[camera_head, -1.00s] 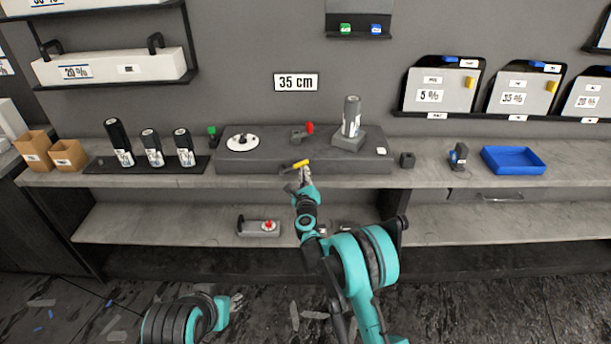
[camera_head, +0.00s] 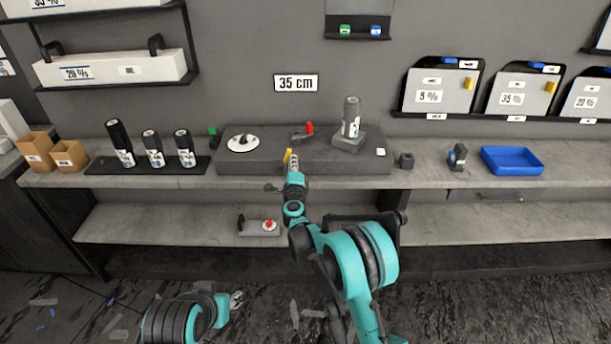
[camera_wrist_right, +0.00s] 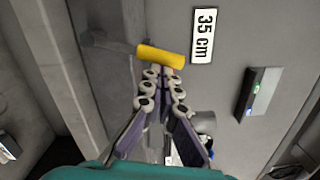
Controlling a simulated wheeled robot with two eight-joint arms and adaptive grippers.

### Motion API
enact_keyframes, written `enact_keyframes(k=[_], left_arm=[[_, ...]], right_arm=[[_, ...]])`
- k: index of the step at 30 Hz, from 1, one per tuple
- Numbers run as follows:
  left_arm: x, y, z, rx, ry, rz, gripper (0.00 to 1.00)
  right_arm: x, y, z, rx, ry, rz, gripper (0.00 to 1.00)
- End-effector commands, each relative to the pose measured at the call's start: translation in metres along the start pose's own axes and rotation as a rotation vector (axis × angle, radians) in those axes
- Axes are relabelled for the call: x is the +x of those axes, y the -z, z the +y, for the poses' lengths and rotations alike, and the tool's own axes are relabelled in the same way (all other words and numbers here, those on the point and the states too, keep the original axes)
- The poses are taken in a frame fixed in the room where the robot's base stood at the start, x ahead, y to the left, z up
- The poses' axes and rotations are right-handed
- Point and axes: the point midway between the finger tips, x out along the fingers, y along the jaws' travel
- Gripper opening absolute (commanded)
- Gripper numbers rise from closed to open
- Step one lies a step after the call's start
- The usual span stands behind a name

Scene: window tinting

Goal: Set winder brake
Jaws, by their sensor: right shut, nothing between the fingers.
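A lever with a yellow handle (camera_head: 287,155) stands near upright at the front edge of the grey winder unit (camera_head: 250,163) on the bench. In the right wrist view the yellow handle (camera_wrist_right: 160,56) lies across just beyond my fingertips, its grey arm (camera_wrist_right: 108,42) running left. My right gripper (camera_head: 293,160) is shut with nothing between its fingers, right beside the handle; it also shows in the right wrist view (camera_wrist_right: 161,75). I cannot tell whether they touch. My left gripper (camera_head: 236,299) is low at the bottom left, small and unclear, away from the bench.
On the unit are a white disc (camera_head: 243,143), a red-handled lever (camera_head: 309,128) and a canister (camera_head: 351,118) in a holder. Several bottles (camera_head: 152,148) stand left; a blue tray (camera_head: 512,160) lies right. A lower shelf (camera_head: 150,225) holds a red-knobbed tool (camera_head: 258,226).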

Motion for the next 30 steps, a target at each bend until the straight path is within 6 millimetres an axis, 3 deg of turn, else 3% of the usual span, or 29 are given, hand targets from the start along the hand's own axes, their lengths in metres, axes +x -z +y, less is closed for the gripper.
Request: enact_keyframes(k=[4, 12, 30], left_arm=[[-0.001, 0.001, 0.000, 0.000, 0.000, 0.000, 0.38], [-0.001, 0.001, 0.000, 0.000, 0.000, 0.000, 0.38], [-0.001, 0.001, 0.000, 0.000, 0.000, 0.000, 0.38]], right_arm=[[0.000, -0.010, -0.002, -0.087, -0.005, -0.004, 0.00], [0.001, -0.018, -0.003, -0.081, -0.004, -0.002, 0.00], [0.001, -0.021, -0.003, -0.079, -0.004, -0.003, 0.00]])
